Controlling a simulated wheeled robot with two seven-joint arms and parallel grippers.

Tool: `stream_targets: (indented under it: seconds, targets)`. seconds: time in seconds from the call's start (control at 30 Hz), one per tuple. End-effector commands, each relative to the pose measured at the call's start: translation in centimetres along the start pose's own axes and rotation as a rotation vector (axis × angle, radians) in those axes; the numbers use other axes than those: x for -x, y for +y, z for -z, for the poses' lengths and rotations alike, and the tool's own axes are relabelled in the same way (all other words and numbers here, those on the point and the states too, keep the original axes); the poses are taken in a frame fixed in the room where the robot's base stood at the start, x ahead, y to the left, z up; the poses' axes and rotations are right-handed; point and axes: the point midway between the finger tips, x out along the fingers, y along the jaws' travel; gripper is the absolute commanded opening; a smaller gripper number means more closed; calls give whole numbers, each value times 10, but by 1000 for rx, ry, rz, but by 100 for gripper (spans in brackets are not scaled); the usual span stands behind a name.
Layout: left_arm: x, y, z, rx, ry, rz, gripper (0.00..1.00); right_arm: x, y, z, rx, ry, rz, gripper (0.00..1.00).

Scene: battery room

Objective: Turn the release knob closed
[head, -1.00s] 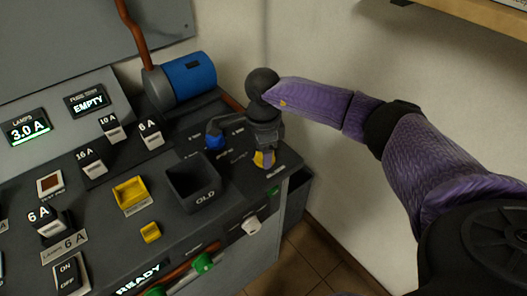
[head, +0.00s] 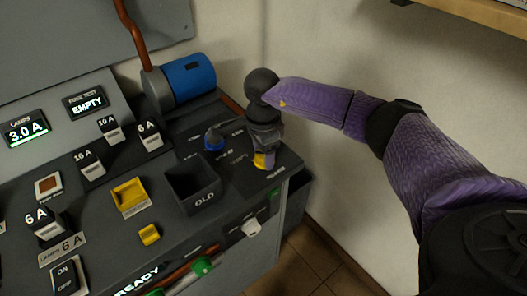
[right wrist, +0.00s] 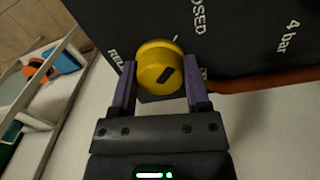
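The release knob is a round yellow knob with a dark mark on its face. It shows in the head view (head: 259,161) at the panel's right end, partly hidden under my right gripper. In the right wrist view the knob (right wrist: 158,66) sits between the two purple fingers of my right gripper (right wrist: 161,75). A finger lies against each side of it, and the gripper looks shut on it. In the head view my right gripper (head: 265,155) points down onto the knob from above. "CLOSED" lettering is partly readable beside the knob in the wrist view. My left gripper is not in view.
A blue knob (head: 214,138) stands just left of the gripper. A dark open bin marked OLD (head: 192,187) and a blue cylinder (head: 188,78) are close by. A wall rises behind and to the right. A wooden shelf edge (head: 480,14) is at top right.

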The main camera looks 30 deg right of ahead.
Motion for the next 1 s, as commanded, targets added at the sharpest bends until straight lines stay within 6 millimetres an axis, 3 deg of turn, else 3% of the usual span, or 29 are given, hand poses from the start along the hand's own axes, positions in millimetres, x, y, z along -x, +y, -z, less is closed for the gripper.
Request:
stream_targets:
  seconds: [0.03,0.17,0.47,0.8,1.0]
  targets:
    - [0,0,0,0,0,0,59,0,0,0,0,0,1,71]
    - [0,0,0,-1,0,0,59,0,0,0,0,0,1,95]
    - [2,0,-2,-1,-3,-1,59,5,0,0,-1,0,2,95]
    - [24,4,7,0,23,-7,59,85,0,0,-1,0,4,95]
    - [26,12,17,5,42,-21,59,100,0,0,0,0,1,95]
